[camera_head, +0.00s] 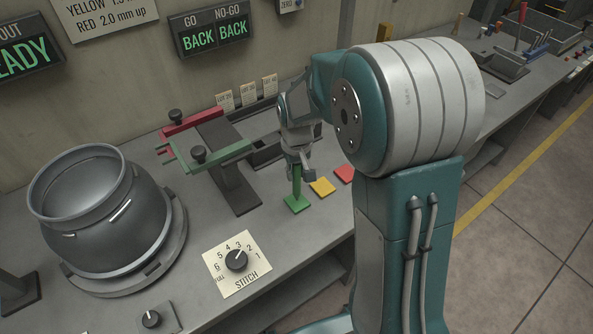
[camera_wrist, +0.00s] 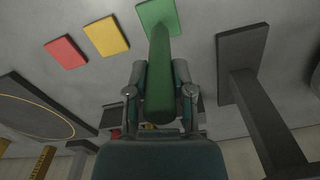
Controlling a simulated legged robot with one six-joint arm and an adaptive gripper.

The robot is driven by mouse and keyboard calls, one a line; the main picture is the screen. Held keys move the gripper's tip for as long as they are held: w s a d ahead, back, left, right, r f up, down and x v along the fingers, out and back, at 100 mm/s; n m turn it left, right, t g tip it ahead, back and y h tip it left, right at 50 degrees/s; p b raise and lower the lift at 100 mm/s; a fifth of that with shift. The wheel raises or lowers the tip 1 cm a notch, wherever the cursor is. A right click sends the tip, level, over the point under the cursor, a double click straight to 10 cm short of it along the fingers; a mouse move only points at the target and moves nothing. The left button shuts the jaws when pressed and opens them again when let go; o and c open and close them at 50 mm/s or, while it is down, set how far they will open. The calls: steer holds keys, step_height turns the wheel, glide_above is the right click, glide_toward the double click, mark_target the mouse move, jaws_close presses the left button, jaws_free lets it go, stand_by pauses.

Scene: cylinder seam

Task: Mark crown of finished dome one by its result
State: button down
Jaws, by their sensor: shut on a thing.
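My gripper (camera_head: 301,172) is shut around the upright green post (camera_head: 296,184) of a marker. At the post's lower end is a green square (camera_head: 297,205) at bench level; I cannot tell whether it is the marker's foot or a separate pad. In the wrist view, the two fingers of my gripper (camera_wrist: 159,78) flank the green post (camera_wrist: 157,58), with the green square (camera_wrist: 156,12) at its far end. A grey rounded vessel with an open rim (camera_head: 110,225) sits on a round base at left; I cannot tell whether it is dome one.
Yellow (camera_head: 322,187) and red (camera_head: 344,174) squares lie right of the green one. A gauge stand (camera_head: 232,182) carries green and red gauges. A stitch dial plate (camera_head: 237,262) lies in front. The sign (camera_head: 213,30) reads GO BACK, NO-GO BACK. Three lot cards (camera_head: 248,92) stand behind.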

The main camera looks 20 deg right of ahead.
steer(key=shift+f, duration=0.5)
stand_by(1.2)
steer(key=shift+r, duration=3.6)
